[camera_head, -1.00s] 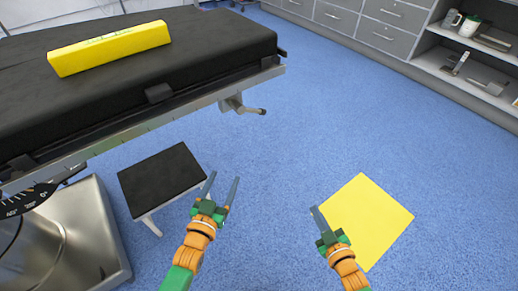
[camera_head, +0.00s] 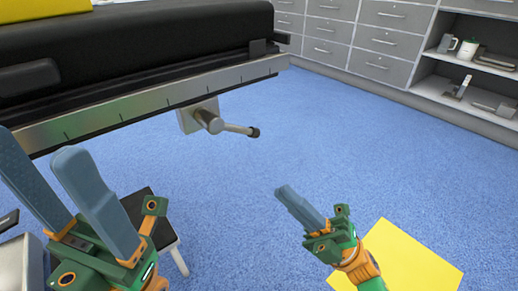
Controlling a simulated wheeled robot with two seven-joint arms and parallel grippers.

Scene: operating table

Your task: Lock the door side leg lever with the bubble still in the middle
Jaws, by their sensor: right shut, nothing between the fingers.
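The leg lever (camera_head: 238,129) is a metal rod with a dark knob, sticking out to the right from a pivot under the operating table's side rail. The yellow level (camera_head: 45,9) lies on the black table top, cut off at the upper left, and its bubble is out of view. My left gripper (camera_head: 38,148) is open and empty at the lower left, large in the picture, below the rail and left of the lever. My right gripper (camera_head: 283,192) is shut and empty, below and to the right of the lever, apart from it.
The operating table (camera_head: 150,102) fills the upper left. A small black-topped step stool (camera_head: 168,236) stands below it, partly hidden by my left gripper. A yellow floor square (camera_head: 412,262) lies at the lower right. Grey drawers and shelves (camera_head: 385,40) line the back. Blue floor right of the lever is clear.

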